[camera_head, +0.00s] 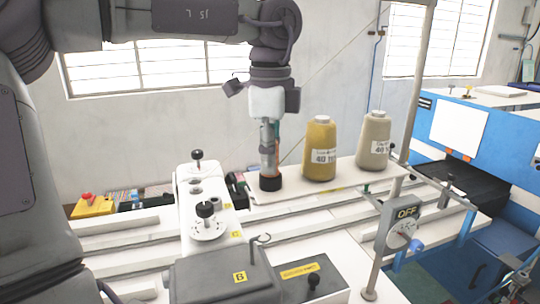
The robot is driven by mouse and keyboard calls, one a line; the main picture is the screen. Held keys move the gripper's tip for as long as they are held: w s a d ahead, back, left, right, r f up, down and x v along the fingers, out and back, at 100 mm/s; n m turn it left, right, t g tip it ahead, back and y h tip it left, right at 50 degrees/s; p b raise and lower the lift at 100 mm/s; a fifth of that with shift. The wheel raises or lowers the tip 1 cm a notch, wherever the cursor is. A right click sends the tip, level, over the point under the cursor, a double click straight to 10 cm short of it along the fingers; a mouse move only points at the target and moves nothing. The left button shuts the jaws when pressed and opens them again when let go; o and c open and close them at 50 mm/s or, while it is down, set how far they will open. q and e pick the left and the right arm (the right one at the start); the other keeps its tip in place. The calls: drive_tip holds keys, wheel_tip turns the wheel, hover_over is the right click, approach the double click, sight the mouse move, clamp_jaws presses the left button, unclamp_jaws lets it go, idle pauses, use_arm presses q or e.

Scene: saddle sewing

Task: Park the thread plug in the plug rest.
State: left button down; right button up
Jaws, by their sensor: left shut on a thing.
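My left gripper (269,168) comes down from the top of the head view and points straight down. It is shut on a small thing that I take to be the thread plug. Its black round lower end (270,183) shows below the fingers, with a little orange just above it. The fingers hide the rest of it. It is over or at the left end of the white shelf with the thread cones; I cannot tell if it touches. I cannot tell for sure which part is the plug rest. My right gripper is not in view.
A gold thread cone (320,150) and a beige one (374,142) stand right of the gripper. A white block with black knobs (205,209) is to the left.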

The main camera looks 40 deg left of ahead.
use_arm(q)
drive_tip(key=shift+f, duration=0.1)
drive_tip(key=c, duration=1)
unclamp_jaws()
wheel_tip(320, 180, up, 12)
drive_tip(key=shift+f, duration=0.1)
